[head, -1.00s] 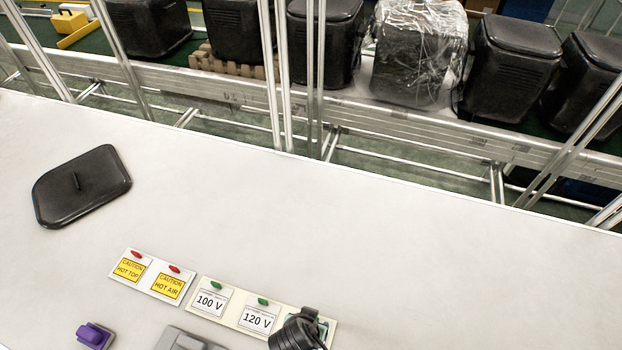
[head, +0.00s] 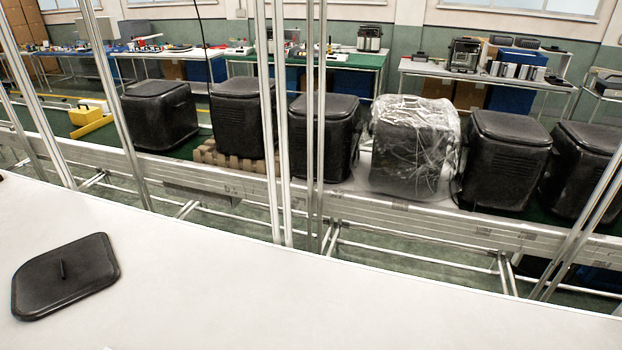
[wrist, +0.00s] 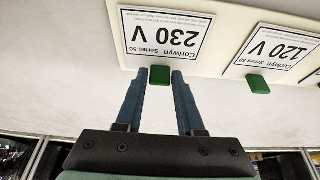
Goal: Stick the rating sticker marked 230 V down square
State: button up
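The 230 V rating sticker (wrist: 167,38) is a white label with black print, upside down in the wrist view, on a pale backing strip (wrist: 230,25). A green tab (wrist: 160,75) sticks out from its edge. My gripper (wrist: 159,80) has its two blue fingers apart, one on each side of this tab, with a small gap at each side. The 120 V sticker (wrist: 278,47) with its own green tab (wrist: 257,84) lies to the right. Neither the stickers nor my gripper show in the head view.
A black lid (head: 65,277) lies on the white table (head: 250,300). Beyond the table edge, several black fryers (head: 322,140) stand on the conveyor, one wrapped in clear plastic (head: 413,148). Metal posts (head: 268,120) rise between. The visible table right of the lid is clear.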

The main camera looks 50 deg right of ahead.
grip_shut()
jog(key=shift+r, duration=0.15)
notch_tip(320, 180, up, 7)
jog(key=p, duration=0.7)
dwell(0.3)
